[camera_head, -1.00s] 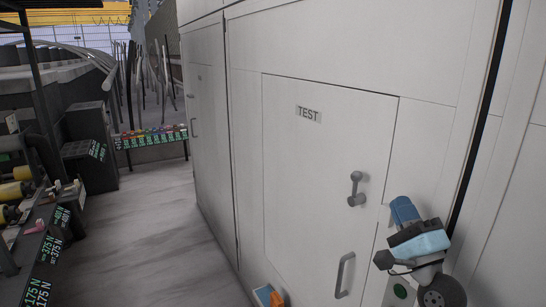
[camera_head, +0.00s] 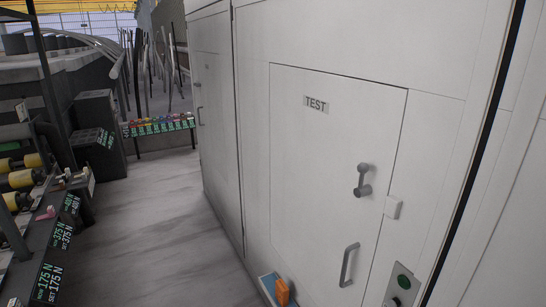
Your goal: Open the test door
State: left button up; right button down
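The test door (camera_head: 310,190) is a white panel in a larger white wall, with a "TEST" label (camera_head: 316,105) near its top. It looks flush with the wall around it, so it appears closed. A grey latch knob (camera_head: 363,181) sits near its right edge. A grey bar handle (camera_head: 348,265) is below the latch. A small white block (camera_head: 393,207) sits beside the door's right edge. Neither of my grippers is in the head view.
A panel with a green button (camera_head: 403,282) is right of the handle. A blue and orange item (camera_head: 276,290) shows at the bottom edge. A grey floor aisle (camera_head: 165,225) runs left of the wall. A dark bench with displays (camera_head: 62,225) stands at the far left.

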aim_at(323, 125)
jog(key=i+j+z, duration=0.5)
jog(key=z, duration=0.25)
jog(key=i+j+z, duration=0.1)
jog(key=j+z, duration=0.25)
jog(key=i+j, duration=0.05)
jog(key=j, duration=0.05)
